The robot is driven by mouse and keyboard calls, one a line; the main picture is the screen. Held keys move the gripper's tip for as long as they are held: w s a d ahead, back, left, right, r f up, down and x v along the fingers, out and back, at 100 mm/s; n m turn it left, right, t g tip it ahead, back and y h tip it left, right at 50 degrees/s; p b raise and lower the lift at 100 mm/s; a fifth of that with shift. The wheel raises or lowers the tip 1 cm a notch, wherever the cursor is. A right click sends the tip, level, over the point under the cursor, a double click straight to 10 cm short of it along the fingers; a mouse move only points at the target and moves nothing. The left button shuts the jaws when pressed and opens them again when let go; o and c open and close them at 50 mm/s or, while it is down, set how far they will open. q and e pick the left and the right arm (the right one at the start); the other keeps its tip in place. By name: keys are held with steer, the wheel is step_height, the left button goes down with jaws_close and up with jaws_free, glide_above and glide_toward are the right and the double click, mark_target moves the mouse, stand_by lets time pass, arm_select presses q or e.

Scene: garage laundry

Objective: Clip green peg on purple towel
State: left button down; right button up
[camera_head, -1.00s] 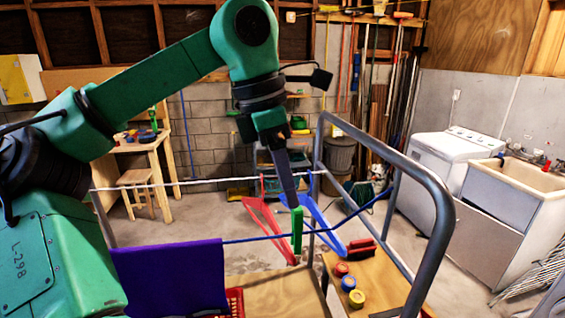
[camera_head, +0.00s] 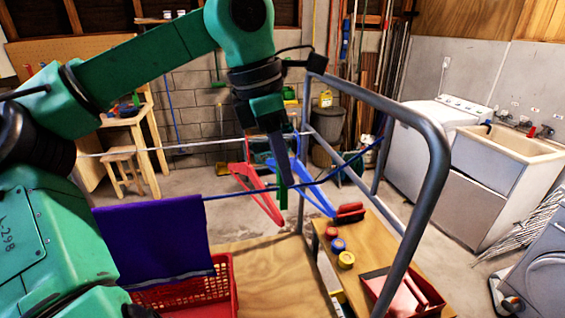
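The purple towel (camera_head: 155,240) hangs over the blue line at the left. The green peg (camera_head: 282,200) is upright at the blue line (camera_head: 245,194), to the right of the towel and well apart from it. My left gripper (camera_head: 287,180) points down at the peg, and its dark fingers overlap the peg's upper part. The fingers show edge-on, so I cannot tell whether they are closed on the peg. My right gripper is not in view.
A red hanger (camera_head: 262,200) and a blue hanger (camera_head: 315,195) hang behind the peg. A grey metal frame (camera_head: 437,175) rises at the right. Below are a red basket (camera_head: 222,275), a wooden board with a yellow roll (camera_head: 346,259), and a red tray (camera_head: 372,285).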

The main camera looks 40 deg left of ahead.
arm_select(q)
steer(key=shift+w+d+p+v, duration=0.1)
steer(key=shift+w+p+v, duration=0.05)
steer(key=shift+p+v, duration=0.65)
steer(key=shift+w+d+p+v, duration=0.1)
steer(key=shift+w+p+v, duration=0.05)
steer(key=shift+p+v, duration=1.2)
steer(key=shift+v, duration=0.4)
steer(key=shift+w+d+r, duration=0.1)
steer(key=shift+w+r, duration=0.1)
steer(key=shift+r, duration=0.1)
